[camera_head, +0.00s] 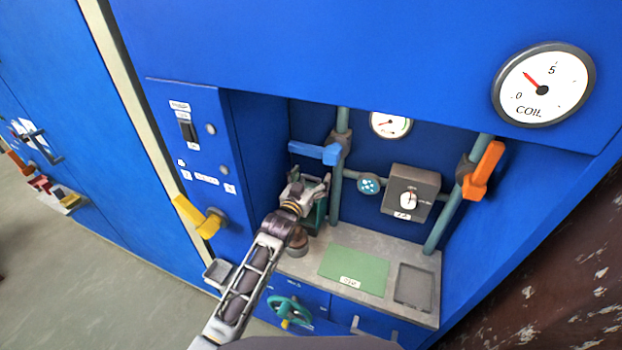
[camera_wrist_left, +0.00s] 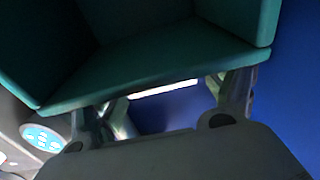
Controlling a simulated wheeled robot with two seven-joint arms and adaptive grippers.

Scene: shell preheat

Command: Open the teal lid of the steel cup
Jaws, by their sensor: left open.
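My left gripper (camera_head: 308,187) is open inside the blue alcove, in front of a teal part (camera_head: 317,216). In the left wrist view a hollow teal shape with raised walls (camera_wrist_left: 150,65) fills the top, close beyond the open fingers (camera_wrist_left: 170,100). I cannot tell whether this is the lid, or whether the fingers touch it. A small round metal vessel (camera_head: 297,245), perhaps the steel cup, stands on the grey shelf just below the gripper. My wrist hides part of it. My right gripper is not in view.
A blue-handled valve (camera_head: 318,152) is just above the gripper, on a vertical pipe (camera_head: 336,190). A grey dial box (camera_head: 410,193) and an orange handle (camera_head: 484,170) are to the right. A green mat (camera_head: 353,265) lies on the shelf (camera_head: 385,240). A yellow handle (camera_head: 200,217) sticks out at left.

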